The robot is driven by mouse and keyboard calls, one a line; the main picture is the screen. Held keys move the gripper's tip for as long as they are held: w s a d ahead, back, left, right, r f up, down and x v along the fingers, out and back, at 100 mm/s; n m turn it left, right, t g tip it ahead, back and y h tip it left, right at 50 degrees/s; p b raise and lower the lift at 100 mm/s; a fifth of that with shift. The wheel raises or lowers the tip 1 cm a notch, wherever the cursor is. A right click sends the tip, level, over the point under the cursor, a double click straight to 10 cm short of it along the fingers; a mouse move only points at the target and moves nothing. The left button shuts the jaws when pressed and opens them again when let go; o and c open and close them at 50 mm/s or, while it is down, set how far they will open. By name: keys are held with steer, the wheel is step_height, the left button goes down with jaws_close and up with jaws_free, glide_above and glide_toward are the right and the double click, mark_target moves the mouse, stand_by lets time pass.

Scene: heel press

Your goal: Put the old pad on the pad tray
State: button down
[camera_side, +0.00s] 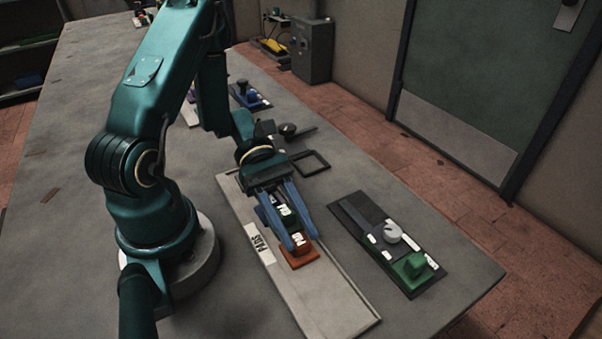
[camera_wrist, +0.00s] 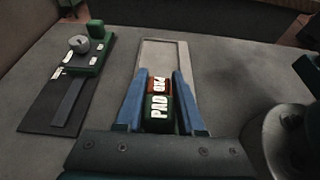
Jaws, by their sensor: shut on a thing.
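A grey pad tray (camera_side: 322,300) with a PADS label lies in front of my arm; it also shows in the wrist view (camera_wrist: 178,50). My gripper (camera_side: 301,240) points down over it, its blue fingers shut on the raised top of a red pad (camera_side: 299,261). The red pad's wider base shows below the fingertips, over the tray; whether it touches the tray I cannot tell. It shows between the fingertips in the wrist view (camera_wrist: 158,86). A dark green pad (camera_wrist: 158,113) marked PAD sits just behind it, between the fingers in view. The fingers partly hide both pads.
To the right of the tray is a dark base plate (camera_side: 372,228) with a grey round knob (camera_side: 392,231) and a green block (camera_side: 414,266). A black square frame (camera_side: 310,163) lies beyond the tray. The near half of the tray is clear.

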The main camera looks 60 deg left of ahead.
steer(key=shift+a+f, duration=0.1)
steer(key=shift+f, duration=0.5)
steer(key=c, duration=0.5)
jaws_free()
steer(key=shift+r, duration=0.25)
steer(key=v, duration=0.8)
steer(key=r+v, duration=0.1)
steer(key=v, duration=0.3)
steer(key=shift+s+d+r+m+g+y, duration=0.1)
steer(key=shift+d+r+m+g+y, duration=0.25)
steer(key=shift+m+y, duration=0.3)
steer(key=shift+s+d+r+m+t+y, duration=0.35)
steer(key=shift+d+r+m+t+y, duration=0.85)
steer(key=shift+m+y, duration=1.25)
steer(key=shift+s+d+r+m+t+y, duration=0.3)
steer(key=shift+d+r+m+t+y, duration=0.9)
steer(key=shift+m, duration=1.9)
steer(key=shift+s+d+r+m+t+y, duration=0.35)
steer(key=shift+d+r+m+t+y, duration=0.7)
steer(key=shift+m+y, duration=1.6)
